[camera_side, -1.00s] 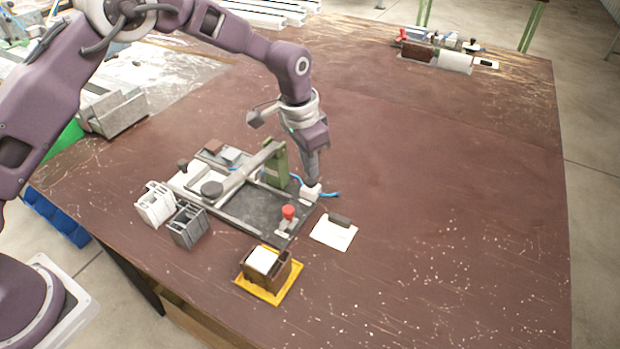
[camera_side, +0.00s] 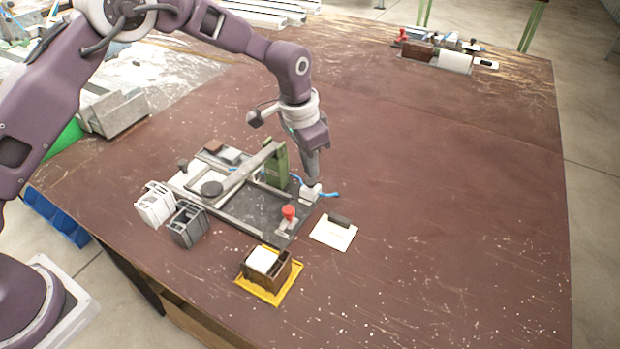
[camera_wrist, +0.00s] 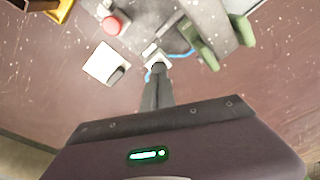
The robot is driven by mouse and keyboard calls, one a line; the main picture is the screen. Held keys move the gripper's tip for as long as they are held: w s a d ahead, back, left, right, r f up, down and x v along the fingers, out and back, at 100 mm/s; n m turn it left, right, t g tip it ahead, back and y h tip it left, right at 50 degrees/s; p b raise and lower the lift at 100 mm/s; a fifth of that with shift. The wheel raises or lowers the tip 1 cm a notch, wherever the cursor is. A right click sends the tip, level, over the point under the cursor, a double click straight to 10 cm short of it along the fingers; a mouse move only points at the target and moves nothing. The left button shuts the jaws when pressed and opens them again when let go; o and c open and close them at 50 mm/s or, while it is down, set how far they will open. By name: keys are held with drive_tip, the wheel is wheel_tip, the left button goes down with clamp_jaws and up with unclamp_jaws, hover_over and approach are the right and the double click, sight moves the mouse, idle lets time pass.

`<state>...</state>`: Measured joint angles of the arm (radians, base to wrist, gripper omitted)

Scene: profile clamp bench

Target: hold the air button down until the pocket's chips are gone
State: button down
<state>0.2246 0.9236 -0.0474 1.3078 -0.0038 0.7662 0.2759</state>
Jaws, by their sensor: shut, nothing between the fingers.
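The air button's small white block (camera_side: 308,195), with a blue hose, sits at the right corner of the clamp fixture (camera_side: 258,212). It also shows in the wrist view (camera_wrist: 154,60). My gripper (camera_side: 313,181) is shut and empty, pointing down with its fingertips at the top of this block. In the wrist view, the fingertips (camera_wrist: 158,70) cover part of the block. The button itself is hidden, so I cannot tell how far it is pressed. I cannot make out the pocket's chips at this size.
A red knob (camera_side: 289,212) stands on the fixture's front corner. A white card with a dark block (camera_side: 333,233) lies right of it. A brown box on a yellow tray (camera_side: 265,285) stands in front. Grey and white holders (camera_side: 187,226) stand left. The table's right side is open, with pale specks.

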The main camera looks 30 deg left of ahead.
sight(310, 181)
drive_tip(key=shift+f, duration=0.15)
idle(0.4)
drive_tip(key=shift+f, duration=0.9)
idle(1.3)
drive_tip(key=shift+r, duration=3.05)
